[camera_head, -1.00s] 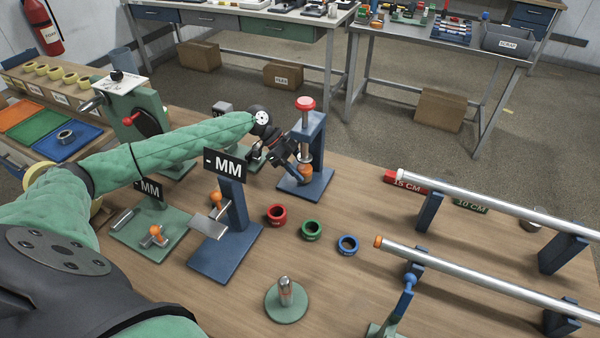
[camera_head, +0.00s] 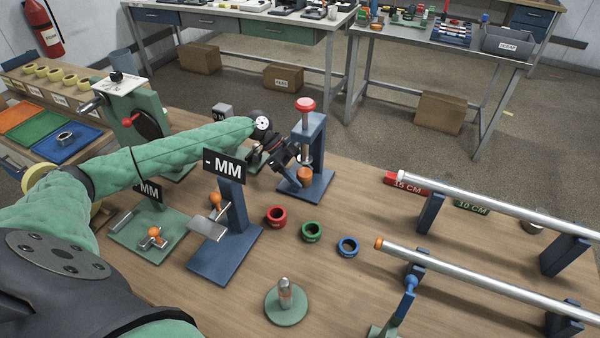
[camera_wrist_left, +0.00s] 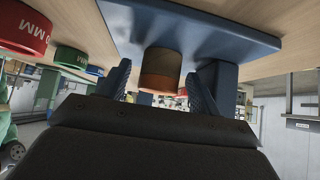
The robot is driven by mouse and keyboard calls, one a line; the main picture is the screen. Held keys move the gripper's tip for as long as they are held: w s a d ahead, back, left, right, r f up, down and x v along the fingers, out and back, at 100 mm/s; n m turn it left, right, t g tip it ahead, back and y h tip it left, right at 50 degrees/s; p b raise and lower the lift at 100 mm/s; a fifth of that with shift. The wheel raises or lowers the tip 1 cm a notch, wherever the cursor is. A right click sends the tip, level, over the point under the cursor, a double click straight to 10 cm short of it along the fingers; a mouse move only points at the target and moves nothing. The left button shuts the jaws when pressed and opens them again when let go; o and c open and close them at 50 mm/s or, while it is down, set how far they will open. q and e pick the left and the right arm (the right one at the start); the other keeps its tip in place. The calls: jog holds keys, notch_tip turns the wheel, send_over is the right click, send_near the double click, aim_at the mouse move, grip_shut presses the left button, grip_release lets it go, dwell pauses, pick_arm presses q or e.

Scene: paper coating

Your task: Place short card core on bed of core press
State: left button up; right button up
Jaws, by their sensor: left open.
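The short card core (camera_head: 305,174), a small orange-brown cylinder, stands on the blue bed of the core press (camera_head: 312,192), under the press's ram and red knob. In the left wrist view, which looks upside down, the core (camera_wrist_left: 160,72) meets the blue press bed (camera_wrist_left: 215,38). My left gripper (camera_head: 294,163) is just left of the core, low at the press. Its fingers (camera_wrist_left: 160,85) are spread apart, one to each side of the core in the picture, with visible gaps. My right gripper is in no view.
Red (camera_head: 277,215), green (camera_head: 312,231) and blue (camera_head: 348,245) rings lie on the table in front of the press. A blue stand with an MM sign (camera_head: 224,166) is near my left forearm. Metal tubes on stands (camera_head: 480,205) fill the right side.

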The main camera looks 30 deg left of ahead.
pick_arm(q)
jog(key=shift+a+r, duration=0.15)
jog(key=shift+r, duration=0.05)
jog(key=p+v, duration=0.2)
jog(key=v, duration=0.9)
jog(key=shift+a+r, duration=0.2)
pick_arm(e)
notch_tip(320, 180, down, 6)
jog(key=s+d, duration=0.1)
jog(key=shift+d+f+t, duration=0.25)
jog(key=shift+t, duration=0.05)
pick_arm(q)
jog(key=shift+s, duration=0.15)
